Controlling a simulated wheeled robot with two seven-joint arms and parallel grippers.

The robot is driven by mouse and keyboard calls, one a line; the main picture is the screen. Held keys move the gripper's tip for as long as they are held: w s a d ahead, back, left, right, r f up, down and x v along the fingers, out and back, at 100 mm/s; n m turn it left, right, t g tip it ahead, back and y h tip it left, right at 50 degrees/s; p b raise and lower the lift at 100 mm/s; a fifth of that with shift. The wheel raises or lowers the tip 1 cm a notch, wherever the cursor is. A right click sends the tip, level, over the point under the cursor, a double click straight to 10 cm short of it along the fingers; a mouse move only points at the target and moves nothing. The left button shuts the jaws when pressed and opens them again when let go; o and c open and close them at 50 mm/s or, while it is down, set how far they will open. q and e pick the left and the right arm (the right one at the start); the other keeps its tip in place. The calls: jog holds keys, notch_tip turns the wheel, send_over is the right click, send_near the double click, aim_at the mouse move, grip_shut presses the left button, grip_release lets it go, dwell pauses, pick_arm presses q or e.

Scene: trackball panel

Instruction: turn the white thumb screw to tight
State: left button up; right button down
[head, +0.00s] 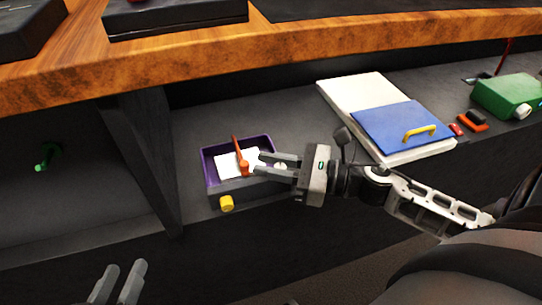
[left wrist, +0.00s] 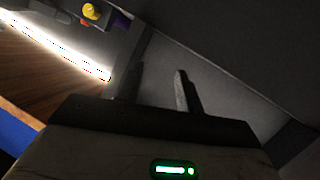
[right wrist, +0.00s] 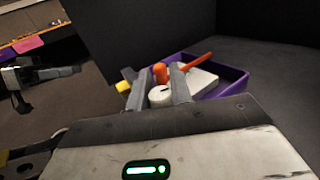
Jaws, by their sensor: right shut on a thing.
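The white thumb screw (right wrist: 159,95) is a small round knob with a dark mark on top. It sits at the edge of the purple-rimmed box (head: 209,181), and in the head view a bit of white (head: 281,166) shows between my right fingers. My right gripper (head: 262,162) reaches in from the right and is shut on the screw, one finger on each side in the right wrist view (right wrist: 150,70). How far the screw is turned cannot be told. My left gripper (head: 126,266) is empty with its fingers apart, low at the left; it also shows in the left wrist view (left wrist: 160,73).
An orange lever (head: 239,152) on a white plate (head: 226,163) stands beside the screw, and a yellow knob (head: 227,203) is on the box front. A blue panel with a yellow handle (head: 415,134) and a green box (head: 507,95) lie right. A dark divider (head: 145,150) stands left.

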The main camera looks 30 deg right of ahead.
jog(key=m+t+h+p, duration=0.1)
jog(key=m+t+h, duration=0.1)
jog(key=shift+d+r+h, duration=0.1)
jog(key=shift+r+h, duration=0.05)
jog(key=shift+h, duration=0.15)
jog(key=m+h, duration=0.1)
jog(key=m+t+h, duration=0.1)
jog(key=h, duration=0.1)
jog(key=m+t+h+p, duration=0.1)
jog(key=h, duration=0.1)
jog(key=shift+w+d+m, duration=0.15)
jog(key=shift+d+m, duration=0.1)
jog(key=shift+m, duration=0.05)
jog(key=m+h, duration=0.1)
jog(key=h, duration=0.1)
jog(key=m+t+h, duration=0.1)
jog(key=shift+d+f+m+h, duration=0.2)
jog(key=shift+f+m+h, duration=0.1)
jog(key=shift+h, duration=0.1)
pick_arm(q)
jog(key=shift+a+f+g+y, duration=0.25)
jog(key=shift+a+g+y, duration=0.05)
jog(key=shift+a+y, duration=0.1)
pick_arm(e)
jog(key=shift+d+m+h, duration=0.1)
jog(key=shift+m+h, duration=0.4)
jog(key=shift+h, duration=0.4)
